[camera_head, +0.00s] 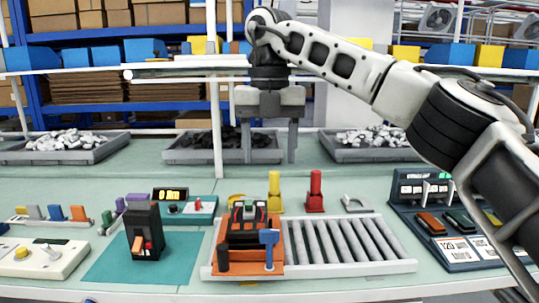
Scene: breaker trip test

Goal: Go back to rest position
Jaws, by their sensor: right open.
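My right gripper (269,156) hangs fingers down over the back of the workbench, in front of the middle tray. Its two fingers are apart and nothing shows between them. My right arm reaches in from the right edge, above the bench. A black breaker (248,222) sits in an orange fixture (236,262) at the left end of a roller conveyor, well below and in front of the gripper. A black device (146,232) with an orange switch stands on a teal mat (103,266) to the left. My left gripper does not show.
Grey trays of parts (64,148) line the back. A yellow post (275,190) and a red post (315,190) stand behind the rollers (345,242). A meter panel (447,254) is at right, a control box (42,257) at left. The bench between posts and trays is mostly free.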

